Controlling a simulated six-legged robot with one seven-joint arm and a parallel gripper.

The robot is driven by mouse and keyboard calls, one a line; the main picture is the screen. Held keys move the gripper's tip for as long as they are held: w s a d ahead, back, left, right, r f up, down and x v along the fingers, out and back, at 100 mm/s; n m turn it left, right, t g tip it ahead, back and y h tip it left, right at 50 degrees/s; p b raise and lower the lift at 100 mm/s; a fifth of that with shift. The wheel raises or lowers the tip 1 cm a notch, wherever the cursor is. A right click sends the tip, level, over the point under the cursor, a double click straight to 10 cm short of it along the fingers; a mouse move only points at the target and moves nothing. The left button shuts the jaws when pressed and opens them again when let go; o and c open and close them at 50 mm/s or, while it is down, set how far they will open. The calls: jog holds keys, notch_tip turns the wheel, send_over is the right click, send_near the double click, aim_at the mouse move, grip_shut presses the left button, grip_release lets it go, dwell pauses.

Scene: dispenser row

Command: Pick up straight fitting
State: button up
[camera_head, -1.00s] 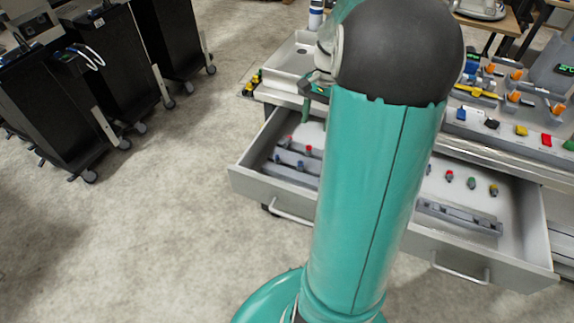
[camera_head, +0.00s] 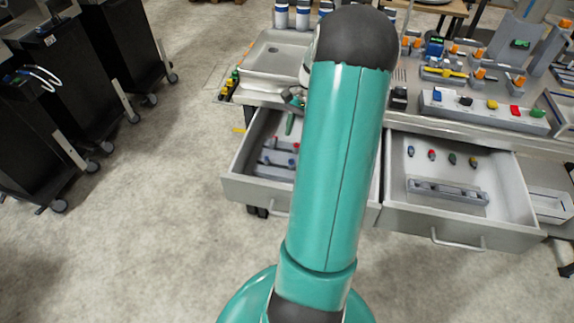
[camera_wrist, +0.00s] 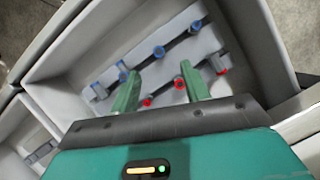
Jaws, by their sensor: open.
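My gripper (camera_wrist: 164,82) is open, with its two green fingers spread over the left drawer (camera_wrist: 70,58) in the wrist view. Blue-ended fittings, such as one blue fitting (camera_wrist: 158,51), stand in a row beyond the fingertips. Red-ended fittings form a nearer row; one red-ringed fitting (camera_wrist: 181,86) shows between the fingers, close to the right one. Nothing is visibly held. I cannot tell which fitting is the straight one. In the head view a green finger (camera_head: 290,123) shows above the left drawer (camera_head: 246,186); my arm hides the rest.
The right drawer (camera_head: 505,215) is also open, with several coloured fittings and a grey rack (camera_head: 447,192). Drawer walls surround the fittings. The bench top above holds a row of coloured parts (camera_head: 485,108) and a tray (camera_head: 272,58). Black carts (camera_head: 55,85) stand left; the floor between is clear.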

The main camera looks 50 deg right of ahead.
aim_at(292, 160)
jog(key=x, duration=0.5)
jog(key=shift+s+f, duration=0.25)
jog(key=shift+f, duration=0.2)
jog(key=x, duration=0.5)
jog(key=shift+d, duration=0.15)
jog(key=shift+w, duration=0.1)
grip_shut()
